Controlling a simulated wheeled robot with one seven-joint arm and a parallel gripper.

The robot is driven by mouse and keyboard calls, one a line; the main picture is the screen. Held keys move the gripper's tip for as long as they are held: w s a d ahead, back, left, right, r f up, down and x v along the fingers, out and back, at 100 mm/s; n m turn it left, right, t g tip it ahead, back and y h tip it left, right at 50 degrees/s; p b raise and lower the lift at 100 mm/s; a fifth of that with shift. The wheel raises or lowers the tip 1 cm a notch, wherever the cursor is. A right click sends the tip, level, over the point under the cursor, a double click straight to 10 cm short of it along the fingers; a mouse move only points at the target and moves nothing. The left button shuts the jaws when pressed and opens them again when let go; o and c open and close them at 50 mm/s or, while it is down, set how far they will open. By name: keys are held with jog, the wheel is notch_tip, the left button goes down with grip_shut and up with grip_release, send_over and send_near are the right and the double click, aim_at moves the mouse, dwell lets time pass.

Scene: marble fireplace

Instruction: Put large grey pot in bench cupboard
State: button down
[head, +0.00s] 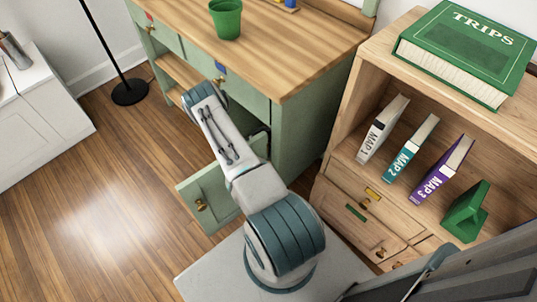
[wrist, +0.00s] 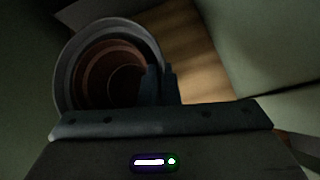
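The large grey pot (wrist: 68,75) shows in the wrist view, its round mouth facing the camera. Brown rings show inside it; I cannot tell whether they are nested pots. My gripper (wrist: 160,82) has its two dark fingers close together across the pot's right rim, one inside and one outside, apparently pinching it. In the head view, the green bench (head: 303,122) has its cupboard door (head: 222,196) standing open. My arm reaches down to the cupboard front, and my gripper and the pot are hidden there.
A green pot (head: 226,18) stands on the wooden bench top (head: 285,50). A wooden bookcase (head: 345,120) with several books stands close on the right. A black lamp base (head: 129,92) and a white cabinet (head: 38,105) are at left. Floor (head: 90,205) is clear left of the door.

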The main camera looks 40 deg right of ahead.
jog(key=shift+f+b, duration=0.3)
jog(key=shift+f, duration=1.3)
jog(key=shift+f+b, duration=0.2)
jog(key=shift+b, duration=0.1)
jog(key=c, duration=1.7)
grip_release()
jog(key=shift+r, duration=0.25)
